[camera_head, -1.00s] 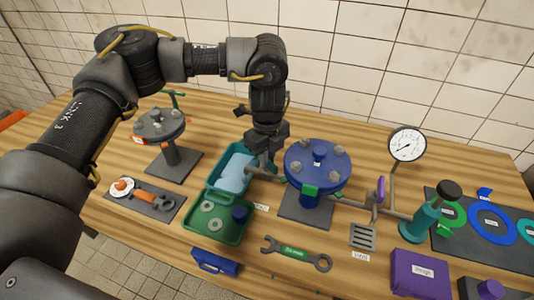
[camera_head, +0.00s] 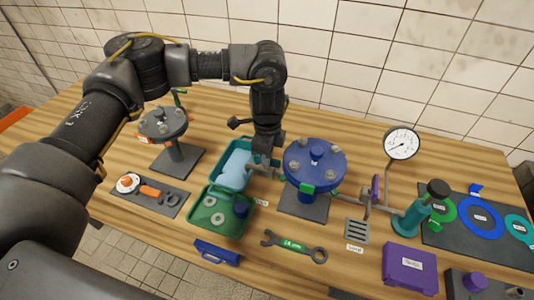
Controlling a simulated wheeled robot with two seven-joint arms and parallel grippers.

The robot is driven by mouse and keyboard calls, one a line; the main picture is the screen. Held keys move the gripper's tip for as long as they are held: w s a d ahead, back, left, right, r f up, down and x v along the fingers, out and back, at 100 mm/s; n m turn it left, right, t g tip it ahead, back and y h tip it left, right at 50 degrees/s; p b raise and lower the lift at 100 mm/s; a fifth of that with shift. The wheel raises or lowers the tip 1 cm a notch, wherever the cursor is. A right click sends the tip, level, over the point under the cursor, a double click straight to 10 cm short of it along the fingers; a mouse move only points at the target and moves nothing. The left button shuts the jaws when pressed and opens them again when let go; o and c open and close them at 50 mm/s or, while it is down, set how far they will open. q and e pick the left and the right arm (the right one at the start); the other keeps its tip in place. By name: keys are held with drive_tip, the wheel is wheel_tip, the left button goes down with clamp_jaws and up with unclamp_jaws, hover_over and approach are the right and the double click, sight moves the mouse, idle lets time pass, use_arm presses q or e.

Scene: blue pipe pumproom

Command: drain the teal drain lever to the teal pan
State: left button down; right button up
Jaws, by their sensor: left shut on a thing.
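The teal pan (camera_head: 246,143) stands on the wooden bench, left of the blue flanged vessel (camera_head: 315,166), with a pale blue surface inside it. A grey pipe stub (camera_head: 262,174) runs from the vessel towards the pan's right edge. My left gripper (camera_head: 263,160) points down over this stub, beside the pan's right side. It is shut on the teal drain lever, which is mostly hidden by the fingers. My right gripper is not in view.
A green tray (camera_head: 207,229) with washers lies in front of the pan. A grey flanged stand (camera_head: 175,158) is to the left. A spanner (camera_head: 294,245), a dial gauge (camera_head: 402,143) and a purple box (camera_head: 410,266) are to the right. The tiled wall is behind.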

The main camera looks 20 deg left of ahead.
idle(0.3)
use_arm(q)
drive_tip(key=c, duration=1.5)
unclamp_jaws()
drive_tip(key=shift+r, duration=0.1)
wheel_tip(320, 180, up, 11)
drive_tip(key=shift+f+b, duration=0.2)
drive_tip(key=shift+b, duration=0.8)
